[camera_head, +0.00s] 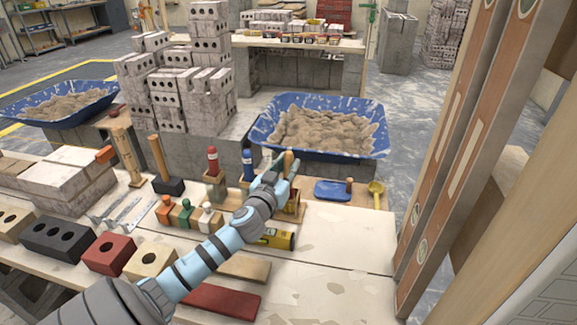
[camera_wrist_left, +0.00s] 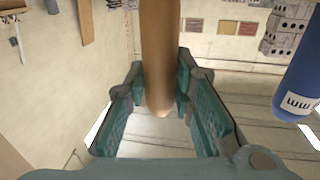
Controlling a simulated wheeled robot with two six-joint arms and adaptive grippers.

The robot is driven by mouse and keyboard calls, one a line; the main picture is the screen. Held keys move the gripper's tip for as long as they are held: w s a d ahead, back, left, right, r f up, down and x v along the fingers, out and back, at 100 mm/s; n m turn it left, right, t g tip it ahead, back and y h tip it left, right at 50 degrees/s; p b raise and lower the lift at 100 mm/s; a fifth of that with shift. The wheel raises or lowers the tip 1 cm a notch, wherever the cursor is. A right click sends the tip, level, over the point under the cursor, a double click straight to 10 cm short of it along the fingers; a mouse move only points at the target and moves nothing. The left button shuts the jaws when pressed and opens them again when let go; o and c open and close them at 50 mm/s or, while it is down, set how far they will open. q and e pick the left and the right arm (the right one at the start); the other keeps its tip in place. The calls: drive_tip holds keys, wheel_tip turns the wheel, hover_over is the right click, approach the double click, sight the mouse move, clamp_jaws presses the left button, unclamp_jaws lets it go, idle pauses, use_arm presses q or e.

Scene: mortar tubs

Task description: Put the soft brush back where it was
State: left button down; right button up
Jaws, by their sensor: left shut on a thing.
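My left gripper (camera_head: 284,172) is shut on a light wooden handle, which I take to be the soft brush (camera_head: 289,157). In the left wrist view the handle (camera_wrist_left: 160,45) stands between the two finger pads of the gripper (camera_wrist_left: 163,100). In the head view the handle's rounded top shows above the fingers. Just below the gripper is a brown holder (camera_head: 293,207), partly hidden by my arm. The brush's bristle end is hidden, and I cannot tell whether it is inside the holder or above it.
Left of the gripper stand a blue-topped item (camera_head: 247,160) and a red-topped item (camera_head: 213,160) in holders. A blue float (camera_head: 332,190) and a yellow scoop (camera_head: 377,193) lie to the right. A yellow level (camera_head: 277,238) lies in front. A blue mortar tub (camera_head: 376,145) stands behind.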

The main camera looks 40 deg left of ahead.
use_arm(q)
drive_tip(key=shift+f, duration=0.25)
drive_tip(key=c, duration=1.3)
unclamp_jaws()
drive_tip(key=v, duration=1.2)
drive_tip(key=shift+r, duration=0.15)
